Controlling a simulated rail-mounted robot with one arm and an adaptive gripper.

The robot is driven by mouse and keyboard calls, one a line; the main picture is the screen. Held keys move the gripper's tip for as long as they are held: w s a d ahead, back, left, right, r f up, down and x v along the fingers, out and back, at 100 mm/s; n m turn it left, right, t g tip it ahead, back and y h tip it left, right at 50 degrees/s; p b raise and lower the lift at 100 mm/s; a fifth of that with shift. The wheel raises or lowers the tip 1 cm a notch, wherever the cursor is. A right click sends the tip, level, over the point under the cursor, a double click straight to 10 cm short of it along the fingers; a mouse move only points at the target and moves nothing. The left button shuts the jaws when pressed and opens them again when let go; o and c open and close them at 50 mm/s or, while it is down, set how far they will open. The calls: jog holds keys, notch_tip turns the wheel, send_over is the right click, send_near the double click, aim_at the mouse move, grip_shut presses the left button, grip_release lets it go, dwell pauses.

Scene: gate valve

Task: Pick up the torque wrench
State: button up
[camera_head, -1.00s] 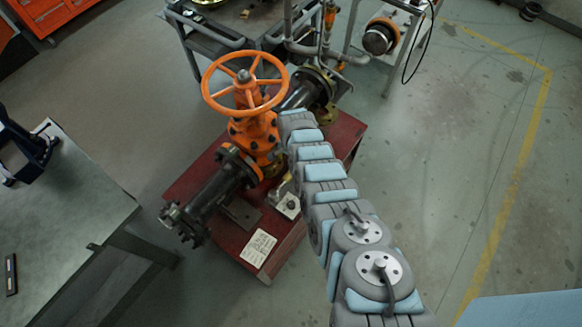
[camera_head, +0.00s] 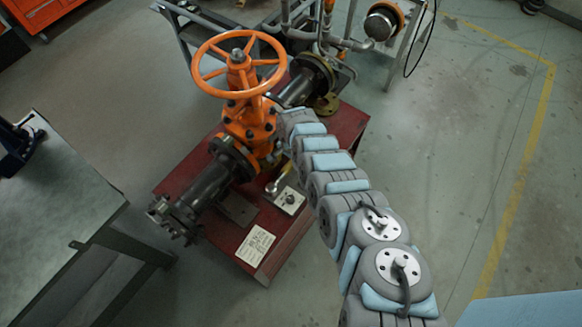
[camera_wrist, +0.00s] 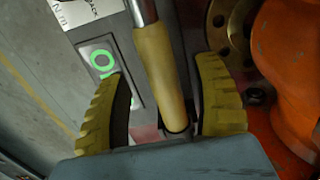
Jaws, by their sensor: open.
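The torque wrench (camera_wrist: 160,68) shows in the wrist view as a bare metal shaft with a yellow-tan grip, running lengthwise between the fingers. My gripper (camera_wrist: 160,78) has two yellow ribbed fingers, spread open with one on each side of the grip. A gap shows on the left; the right finger is closer to the grip. In the head view my arm reaches down beside the orange valve, and my fingers are hidden. A small part of what looks like the wrench (camera_head: 272,186) shows on the red stand left of my arm.
The gate valve (camera_head: 247,120) with its orange handwheel (camera_head: 238,66) stands on the red stand (camera_head: 268,232), close to my arm. A grey box with a green mark (camera_wrist: 98,62) lies left of the grip. A paper sheet (camera_head: 256,246) lies on the stand. A bench (camera_head: 60,200) is at left.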

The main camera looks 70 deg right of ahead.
jog(key=shift+f+b, duration=1)
jog(key=shift+f, duration=0.1)
grip_shut()
